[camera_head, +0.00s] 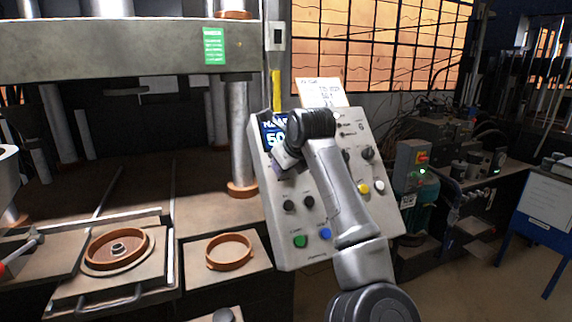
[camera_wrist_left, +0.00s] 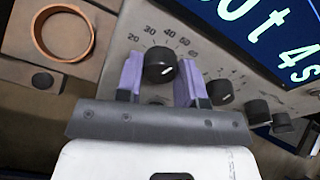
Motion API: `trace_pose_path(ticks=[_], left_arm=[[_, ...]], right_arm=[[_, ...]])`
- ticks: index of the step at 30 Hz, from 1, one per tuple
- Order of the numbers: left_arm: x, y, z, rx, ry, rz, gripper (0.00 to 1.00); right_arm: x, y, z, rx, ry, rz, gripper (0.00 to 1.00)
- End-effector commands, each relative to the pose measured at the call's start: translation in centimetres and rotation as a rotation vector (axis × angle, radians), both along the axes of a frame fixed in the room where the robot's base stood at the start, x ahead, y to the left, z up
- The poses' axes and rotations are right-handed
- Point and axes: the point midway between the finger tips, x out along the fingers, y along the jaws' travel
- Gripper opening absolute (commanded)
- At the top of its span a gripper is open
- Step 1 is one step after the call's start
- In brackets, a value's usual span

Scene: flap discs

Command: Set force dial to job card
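The black force dial (camera_wrist_left: 159,67) is on a sloped grey control panel (camera_head: 268,193), with a printed scale around its upper side. In the left wrist view its white pointer mark points to the right and slightly up. In the head view the gripper (camera_head: 287,160) and arm hide the dial. My right gripper is not seen.
More black knobs (camera_wrist_left: 221,92) sit close to the right of the dial. Green (camera_head: 299,241), blue (camera_head: 325,234) and yellow (camera_head: 363,188) buttons are lower on the panel. A press with an orange ring (camera_head: 229,252) stands left. A workbench (camera_head: 510,168) stands right.

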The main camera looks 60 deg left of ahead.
Motion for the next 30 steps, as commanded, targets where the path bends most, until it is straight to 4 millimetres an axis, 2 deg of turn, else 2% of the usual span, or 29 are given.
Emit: trace_pose_path(ticks=[1,8,15,19,30], left_arm=[[0.0,0.0,0.0,0.0,0.0,0.0,0.4],[0.0,0.0,0.0,0.0,0.0,0.0,0.6],[0.0,-0.1,0.1,0.0,0.001,-0.001,0.6],[0.0,-0.7,0.8,0.001,-0.001,-0.002,0.6],[-0.6,-5.5,5.9,0.001,-0.001,-0.003,0.6]], right_arm=[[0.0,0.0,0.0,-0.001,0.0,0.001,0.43],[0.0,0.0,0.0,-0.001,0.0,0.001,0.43],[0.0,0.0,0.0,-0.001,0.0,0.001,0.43],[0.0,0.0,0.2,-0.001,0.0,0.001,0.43],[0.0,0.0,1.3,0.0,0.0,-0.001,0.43]])
